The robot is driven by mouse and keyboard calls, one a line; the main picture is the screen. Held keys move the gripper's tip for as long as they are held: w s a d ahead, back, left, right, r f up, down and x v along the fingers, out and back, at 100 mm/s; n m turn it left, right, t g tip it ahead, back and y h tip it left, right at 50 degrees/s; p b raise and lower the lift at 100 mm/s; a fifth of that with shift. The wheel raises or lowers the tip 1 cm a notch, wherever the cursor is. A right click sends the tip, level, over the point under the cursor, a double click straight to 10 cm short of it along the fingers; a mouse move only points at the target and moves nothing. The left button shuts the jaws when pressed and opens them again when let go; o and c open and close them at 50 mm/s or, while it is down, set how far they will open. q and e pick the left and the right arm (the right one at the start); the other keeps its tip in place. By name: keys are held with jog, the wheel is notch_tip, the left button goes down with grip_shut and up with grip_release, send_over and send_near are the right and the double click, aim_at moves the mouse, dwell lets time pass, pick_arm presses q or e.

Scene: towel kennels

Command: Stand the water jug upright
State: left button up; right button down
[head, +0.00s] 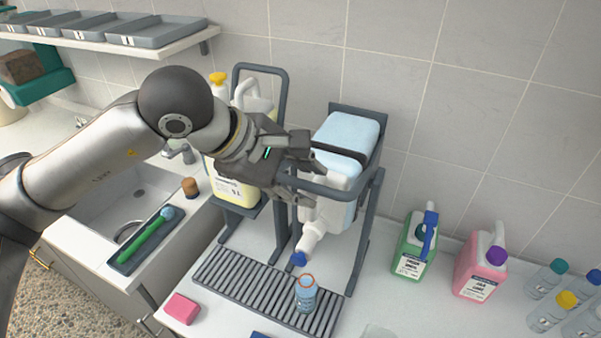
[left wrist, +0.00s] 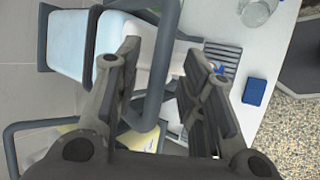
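The water jug (head: 350,135) is a pale blue canister held tilted in a dark grey cradle stand (head: 364,235). Its neck points down to the left, with a blue cap (head: 299,258) at the tip. Its pale body also shows at the left of the left wrist view (left wrist: 68,40). My left gripper (head: 312,178) is at the cradle's front bar (head: 340,191). In the left wrist view, its fingers (left wrist: 165,75) are apart, with the grey bar (left wrist: 158,78) passing between them. I cannot tell whether they touch it. My right gripper is in neither view.
A small blue bottle (head: 306,296) stands on the slatted drip tray (head: 240,277) below the neck. A yellow-capped canister (head: 235,190) sits in another stand to the left. Green (head: 412,250) and pink (head: 480,265) jugs stand right. A pink sponge (head: 182,308) lies in front.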

pick_arm(q)
grip_shut()
dwell(0.3)
jog(key=shift+d, duration=0.1)
jog(key=shift+w+d+r, duration=0.1)
jog(key=shift+w+r, duration=0.2)
jog(key=shift+r, duration=0.1)
jog(key=w+d+r+g+p, duration=0.1)
jog(key=w+d+r+p, duration=0.1)
jog(key=w, duration=0.4)
jog(key=w+d+r+p, duration=0.3)
jog(key=w+p, duration=0.1)
jog(key=w, duration=0.3)
jog(key=w+d+r+g+y+p, duration=0.1)
jog(key=w+d+r+p, duration=0.2)
jog(key=w, duration=0.4)
jog(key=shift+n+g, duration=0.3)
jog(key=shift+d+p, duration=0.1)
jog(key=shift+p, duration=0.2)
